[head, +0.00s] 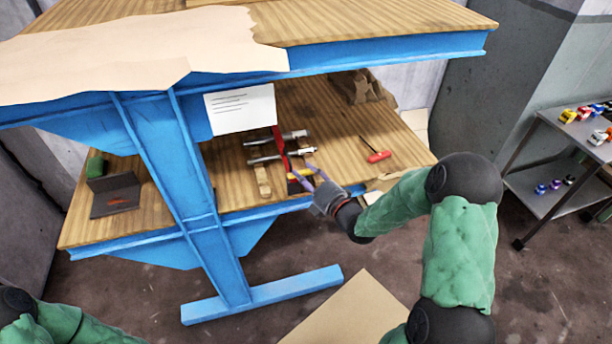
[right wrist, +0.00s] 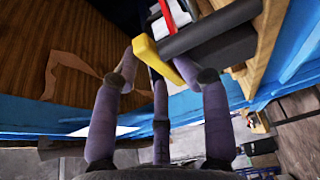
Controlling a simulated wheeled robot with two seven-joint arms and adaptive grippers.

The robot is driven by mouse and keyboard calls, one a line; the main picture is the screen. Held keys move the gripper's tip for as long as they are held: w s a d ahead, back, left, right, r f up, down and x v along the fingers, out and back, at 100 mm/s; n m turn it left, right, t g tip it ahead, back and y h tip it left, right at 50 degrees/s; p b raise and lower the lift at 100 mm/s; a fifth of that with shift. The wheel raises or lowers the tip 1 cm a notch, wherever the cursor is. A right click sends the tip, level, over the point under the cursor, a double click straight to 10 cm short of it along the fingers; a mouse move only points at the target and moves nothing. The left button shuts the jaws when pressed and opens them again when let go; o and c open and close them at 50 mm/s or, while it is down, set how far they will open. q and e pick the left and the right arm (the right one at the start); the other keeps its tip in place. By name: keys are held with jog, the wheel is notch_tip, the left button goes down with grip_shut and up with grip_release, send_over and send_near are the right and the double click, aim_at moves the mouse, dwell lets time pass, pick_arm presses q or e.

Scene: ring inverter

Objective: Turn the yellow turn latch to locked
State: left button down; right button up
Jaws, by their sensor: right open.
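The yellow turn latch (right wrist: 156,60) shows in the right wrist view as a short bar on the end of a dark block. In the head view it is a small yellow piece (head: 298,174) at the front of the device on the lower shelf, partly covered by my fingers. My right gripper (head: 306,176) is open at the latch. In the right wrist view its purple fingers (right wrist: 165,80) are spread, with the latch between and just beyond the fingertips; I cannot tell whether they touch. My left gripper is out of view.
The device has grey cylinders (head: 266,158) and a red bar (head: 279,145). A red-handled screwdriver (head: 379,156) lies to its right. The blue upper bench beam (head: 390,52) runs above the shelf.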

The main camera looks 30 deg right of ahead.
jog(key=shift+s+a+f, duration=0.15)
jog(key=shift+f, duration=0.05)
jog(key=s+d, duration=0.1)
jog(key=s, duration=0.6)
jog(key=shift+s+d+r, duration=0.15)
jog(key=shift+s+d, duration=0.05)
jog(key=shift+s, duration=0.15)
jog(key=a+f+m+g, duration=0.4)
jog(key=a+f+m, duration=0.2)
jog(key=f, duration=0.5)
jog(key=a+f+m+g, duration=0.45)
jog(key=f+m, duration=0.25)
jog(key=f, duration=0.3)
jog(key=s+a+f+m+g, duration=0.4)
jog(key=s+a+f, duration=0.2)
jog(key=s+a, duration=0.1)
jog(key=s+a+f+m+g+y, duration=0.1)
jog(key=s+a+f+m+g, duration=0.4)
jog(key=s, duration=0.5)
jog(key=shift+s+a+f, duration=0.2)
jog(key=shift+a+f, duration=0.45)
jog(key=shift+a, duration=0.2)
